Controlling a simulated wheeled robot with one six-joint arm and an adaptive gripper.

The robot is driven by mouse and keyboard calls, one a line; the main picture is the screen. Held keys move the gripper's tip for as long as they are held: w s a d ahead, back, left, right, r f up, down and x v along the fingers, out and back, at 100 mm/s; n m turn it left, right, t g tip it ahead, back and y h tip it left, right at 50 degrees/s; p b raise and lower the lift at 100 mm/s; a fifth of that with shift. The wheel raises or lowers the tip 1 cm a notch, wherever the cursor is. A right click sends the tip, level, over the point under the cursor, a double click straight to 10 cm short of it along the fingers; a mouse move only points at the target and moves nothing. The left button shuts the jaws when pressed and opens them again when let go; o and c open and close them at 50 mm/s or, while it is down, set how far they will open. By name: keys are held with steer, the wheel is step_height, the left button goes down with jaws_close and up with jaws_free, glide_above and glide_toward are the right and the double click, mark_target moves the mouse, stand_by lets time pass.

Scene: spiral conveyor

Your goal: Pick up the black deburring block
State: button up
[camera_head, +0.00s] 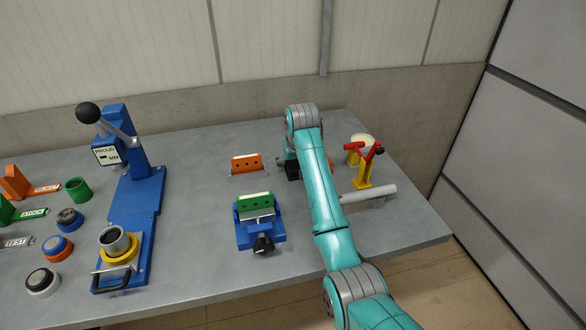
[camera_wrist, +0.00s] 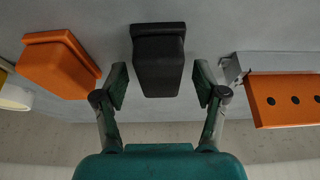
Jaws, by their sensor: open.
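The black deburring block (camera_wrist: 158,62) is a dark tapered block on the grey table in the wrist view. It stands between the two fingers of my gripper (camera_wrist: 160,84), which is open, with a gap visible on each side of the block. In the head view a small dark shape, likely the block (camera_head: 293,171), shows under the end of my arm, left of the teal link. My gripper is mostly hidden there behind my own arm.
An orange block (camera_wrist: 60,66) stands left of the black one in the wrist view. An orange plate with holes (camera_wrist: 285,100) is to the right. The head view also shows a blue vise with a green jaw (camera_head: 258,220), a red-yellow stand (camera_head: 364,168) and a grey cylinder (camera_head: 368,194).

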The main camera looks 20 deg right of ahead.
mark_target(293, 163)
steer(key=c, duration=1.3)
steer(key=shift+r, duration=0.1)
step_height(293, 163, up, 10)
steer(key=shift+f, duration=0.1)
